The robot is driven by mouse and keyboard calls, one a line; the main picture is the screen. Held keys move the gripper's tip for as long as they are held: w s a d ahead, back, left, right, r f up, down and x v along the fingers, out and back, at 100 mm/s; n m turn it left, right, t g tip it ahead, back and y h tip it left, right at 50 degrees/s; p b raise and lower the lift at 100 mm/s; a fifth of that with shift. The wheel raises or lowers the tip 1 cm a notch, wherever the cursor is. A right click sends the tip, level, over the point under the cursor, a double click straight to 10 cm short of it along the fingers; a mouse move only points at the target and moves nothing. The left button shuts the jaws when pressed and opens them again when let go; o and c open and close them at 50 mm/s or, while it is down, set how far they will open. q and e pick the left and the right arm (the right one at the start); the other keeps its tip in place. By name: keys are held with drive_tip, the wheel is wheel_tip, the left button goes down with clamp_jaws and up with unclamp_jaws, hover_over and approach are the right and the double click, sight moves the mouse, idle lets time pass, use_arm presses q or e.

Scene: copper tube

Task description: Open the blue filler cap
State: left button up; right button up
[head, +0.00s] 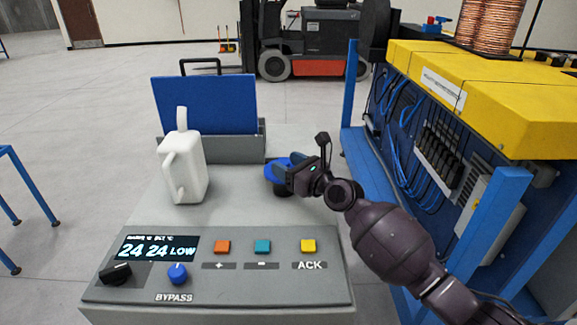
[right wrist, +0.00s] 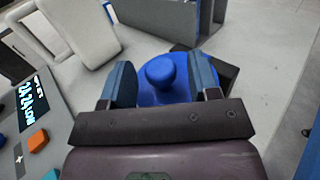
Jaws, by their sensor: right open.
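In the right wrist view the cap (right wrist: 167,85) shows as a blue disc with a round knob in the middle. My right gripper (head: 283,168) is at the cap, coming from the right. Its two blue-grey fingers (right wrist: 162,84) are open and stand on either side of the knob. I cannot tell whether they touch the cap. My left gripper is not in view.
A white jug (head: 183,165) stands left of the cap. Behind is a grey bin (head: 225,147) holding a blue panel (head: 205,103). In front is a control panel (head: 215,285) with buttons and knobs. A blue and yellow machine (head: 480,95) stands at right.

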drive_tip(key=shift+c, duration=0.3)
clamp_jaws()
